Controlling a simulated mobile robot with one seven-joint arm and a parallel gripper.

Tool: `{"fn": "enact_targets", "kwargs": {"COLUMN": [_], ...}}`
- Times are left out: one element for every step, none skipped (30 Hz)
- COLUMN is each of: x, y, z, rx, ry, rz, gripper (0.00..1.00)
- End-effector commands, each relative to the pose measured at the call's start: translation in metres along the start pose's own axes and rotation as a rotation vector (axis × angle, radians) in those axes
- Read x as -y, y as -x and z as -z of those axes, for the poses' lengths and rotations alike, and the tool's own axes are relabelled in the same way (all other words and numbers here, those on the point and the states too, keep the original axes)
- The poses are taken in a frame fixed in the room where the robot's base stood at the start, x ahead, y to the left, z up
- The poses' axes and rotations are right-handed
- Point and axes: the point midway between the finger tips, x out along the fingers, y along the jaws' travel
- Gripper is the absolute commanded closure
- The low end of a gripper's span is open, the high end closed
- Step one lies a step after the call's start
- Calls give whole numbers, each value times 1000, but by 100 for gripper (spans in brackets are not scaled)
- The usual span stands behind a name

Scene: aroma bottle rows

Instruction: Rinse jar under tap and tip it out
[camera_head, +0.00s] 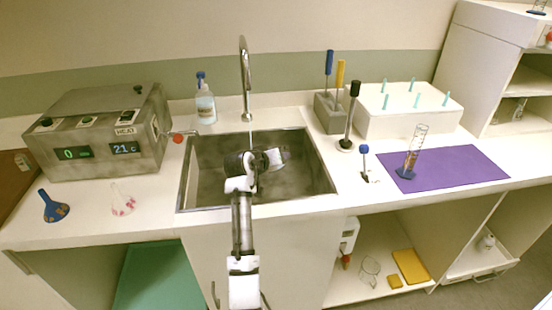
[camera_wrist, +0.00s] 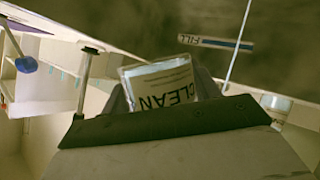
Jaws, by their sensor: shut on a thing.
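The jar (camera_wrist: 158,76) is clear with a white label reading CLEAN, seen between the fingers in the wrist view. In the head view the jar (camera_head: 279,156) is small and pale, lying tilted toward the right. My gripper (camera_head: 266,160) is shut on it above the sink basin (camera_head: 205,190). The tap (camera_head: 244,75) stands behind the sink, and a thin pale stream (camera_wrist: 238,45) comes down close beside the jar in the wrist view. Whether water enters the jar, and what it holds, I cannot tell.
A heater box (camera_head: 98,130) and two funnels stand left of the sink. A soap bottle (camera_head: 205,104) stands behind it. A tool block (camera_head: 331,112), a white rack (camera_head: 410,112) and a purple mat (camera_head: 465,168) with a cylinder (camera_head: 413,150) are on the right.

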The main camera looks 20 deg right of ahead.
Motion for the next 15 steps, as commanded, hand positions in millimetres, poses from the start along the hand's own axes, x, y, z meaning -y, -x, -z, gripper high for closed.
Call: {"fn": "enact_targets", "kwargs": {"x": [2, 3, 3, 3, 3, 3, 3, 3, 3, 3, 3, 3, 4, 4, 5], "y": [0, -1, -1, -1, -1, -1, -1, -1, -1, -1, -1, -1, -1, -1, -1], "z": [1, 1, 1, 0, 0, 0, 0, 0, 0, 1, 1, 1, 1, 2, 2], "rx": [5, 8, 11, 10, 10, 10, 10, 9, 10, 10, 11, 12, 13, 15, 19], "ry": [13, 20, 26, 24, 24, 23, 23, 23, 23, 24, 26, 29, 33, 37, 44], "rz": [-4, -7, -10, -10, -9, -9, -9, -9, -9, -9, -10, -11, -13, -15, -18], "gripper": [63, 63, 63, 63, 63, 63, 63, 63, 63, 63, 63, 63, 63, 63, 63]}}
